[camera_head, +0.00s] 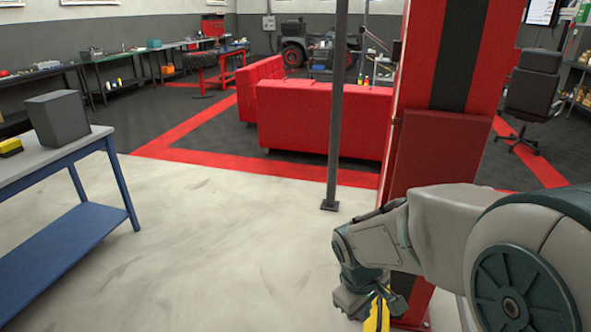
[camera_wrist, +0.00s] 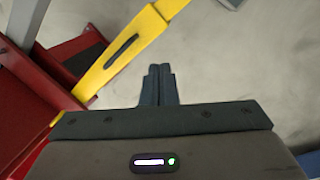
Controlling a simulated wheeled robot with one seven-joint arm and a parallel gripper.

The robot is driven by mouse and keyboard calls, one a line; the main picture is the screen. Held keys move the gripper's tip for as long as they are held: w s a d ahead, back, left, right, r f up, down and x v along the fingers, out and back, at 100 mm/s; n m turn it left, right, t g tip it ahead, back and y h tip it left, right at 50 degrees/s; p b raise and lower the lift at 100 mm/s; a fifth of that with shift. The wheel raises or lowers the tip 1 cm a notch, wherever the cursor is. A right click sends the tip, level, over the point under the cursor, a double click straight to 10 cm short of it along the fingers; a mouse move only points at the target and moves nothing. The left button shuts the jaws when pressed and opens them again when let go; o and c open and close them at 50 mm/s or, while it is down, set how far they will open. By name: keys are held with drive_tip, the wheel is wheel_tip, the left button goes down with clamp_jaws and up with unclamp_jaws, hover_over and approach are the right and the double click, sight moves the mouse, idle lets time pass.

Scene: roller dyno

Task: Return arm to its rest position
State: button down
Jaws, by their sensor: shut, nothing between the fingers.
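My arm reaches in from the lower right in the head view, folded in front of the red column (camera_head: 435,150). In the wrist view my gripper (camera_wrist: 159,70) points away from the camera. Its two dark fingers are together with nothing between them. A yellow bar with a dark slot (camera_wrist: 120,50) lies beyond and to the left of the fingers. I cannot tell how far the bar is from them. In the head view the fingers are hidden by the arm, and a bit of yellow (camera_head: 376,314) shows below the wrist.
A blue-legged workbench (camera_head: 70,160) with a grey box (camera_head: 57,118) stands at the left. A thin dark post (camera_head: 336,110) rises near the middle. Red sofas (camera_head: 320,120) stand behind it. An office chair (camera_head: 533,92) is at the right. The pale floor (camera_head: 230,240) between bench and arm is clear.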

drive_tip(key=s+d+r+m+t+y, duration=0.1)
drive_tip(key=s+r+m+t+y, duration=0.1)
drive_tip(key=s+r+m, duration=0.5)
drive_tip(key=shift+s+r+m, duration=0.3)
drive_tip(key=shift+s+r, duration=0.4)
drive_tip(key=shift+s, duration=0.25)
